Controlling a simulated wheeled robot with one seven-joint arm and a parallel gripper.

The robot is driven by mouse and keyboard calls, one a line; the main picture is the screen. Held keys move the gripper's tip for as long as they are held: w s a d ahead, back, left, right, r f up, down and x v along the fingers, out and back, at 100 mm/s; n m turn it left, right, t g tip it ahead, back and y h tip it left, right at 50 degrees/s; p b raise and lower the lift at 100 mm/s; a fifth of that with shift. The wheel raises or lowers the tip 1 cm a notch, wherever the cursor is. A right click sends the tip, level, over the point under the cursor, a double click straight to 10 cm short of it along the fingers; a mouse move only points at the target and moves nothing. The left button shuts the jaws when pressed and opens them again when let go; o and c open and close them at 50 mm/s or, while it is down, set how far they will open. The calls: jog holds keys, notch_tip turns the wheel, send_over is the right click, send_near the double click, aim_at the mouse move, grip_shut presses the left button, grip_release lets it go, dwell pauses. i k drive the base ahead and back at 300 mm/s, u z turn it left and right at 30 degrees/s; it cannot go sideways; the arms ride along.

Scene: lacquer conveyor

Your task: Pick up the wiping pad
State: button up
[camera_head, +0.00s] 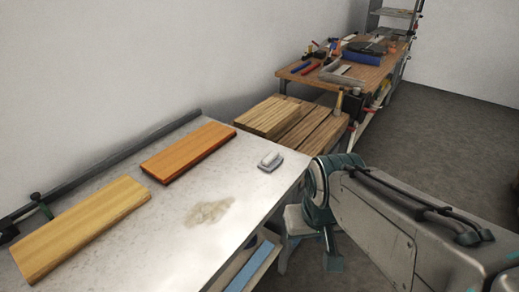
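The wiping pad appears to be the small grey-white block (270,161) with a raised top. It lies on the pale worktable (185,260) near its right edge, apart from the boards. My arm comes in from the right, with a teal joint near the table's right edge. No gripper fingers can be made out. My arm is not touching the pad.
An orange-brown board (188,150) and a yellow board (80,228) lie on the table's left side. A beige stain (208,212) marks its middle. Stacked planks (275,117) stand behind, then a cluttered workbench (362,78). The surface around the pad is clear.

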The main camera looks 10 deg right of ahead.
aim_at(271, 161)
jog(key=k, duration=0.65)
jog(key=z, duration=0.6)
jog(key=i, duration=0.6)
jog(key=z, duration=0.55)
jog(key=i, duration=0.7)
jog(key=u, duration=0.8)
jog(key=i, duration=0.7)
jog(key=u, duration=0.8)
